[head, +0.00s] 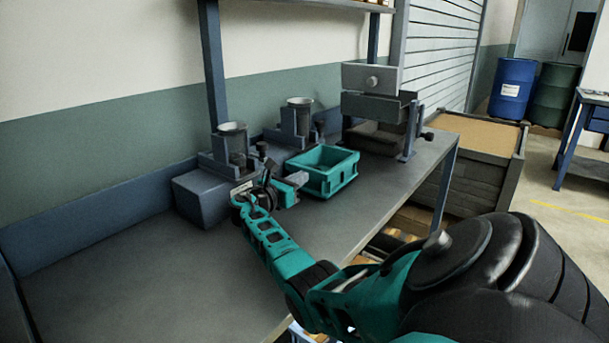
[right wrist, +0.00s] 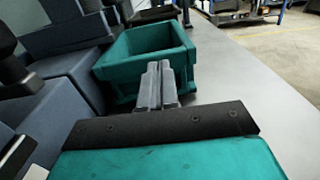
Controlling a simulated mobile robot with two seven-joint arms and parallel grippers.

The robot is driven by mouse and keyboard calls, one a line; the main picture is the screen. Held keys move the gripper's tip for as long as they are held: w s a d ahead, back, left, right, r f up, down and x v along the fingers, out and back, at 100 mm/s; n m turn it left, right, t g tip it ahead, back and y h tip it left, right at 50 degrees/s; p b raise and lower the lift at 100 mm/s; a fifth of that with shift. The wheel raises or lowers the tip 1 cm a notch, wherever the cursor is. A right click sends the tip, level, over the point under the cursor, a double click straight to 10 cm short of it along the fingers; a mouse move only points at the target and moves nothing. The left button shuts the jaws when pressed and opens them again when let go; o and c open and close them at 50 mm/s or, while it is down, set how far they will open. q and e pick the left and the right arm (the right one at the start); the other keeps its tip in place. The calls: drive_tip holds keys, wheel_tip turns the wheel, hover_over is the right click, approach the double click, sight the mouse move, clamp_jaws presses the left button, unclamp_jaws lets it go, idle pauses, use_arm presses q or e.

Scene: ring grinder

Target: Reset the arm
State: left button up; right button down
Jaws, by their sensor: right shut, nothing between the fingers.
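My right arm, teal and black, reaches in from the lower right in the head view. Its gripper (head: 297,180) is over the bench top, beside the teal crate (head: 325,185) and in front of the grey machines. In the right wrist view the gripper fingers (right wrist: 157,85) are together with nothing between them. They point toward the near wall of the teal crate (right wrist: 125,68); I cannot tell whether they touch it. My left gripper is not in view.
Two grey-blue grinding machines (head: 232,155) (head: 298,125) stand along the wall side of the bench. A larger grey press-like machine (head: 378,108) stands at the far end. The near left bench top (head: 120,285) is clear. Blue and green barrels (head: 512,90) stand beyond.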

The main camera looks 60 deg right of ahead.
drive_tip(key=a, duration=0.6)
drive_tip(key=w+a+p, duration=0.1)
drive_tip(key=a, duration=0.2)
drive_tip(key=shift+a, duration=0.55)
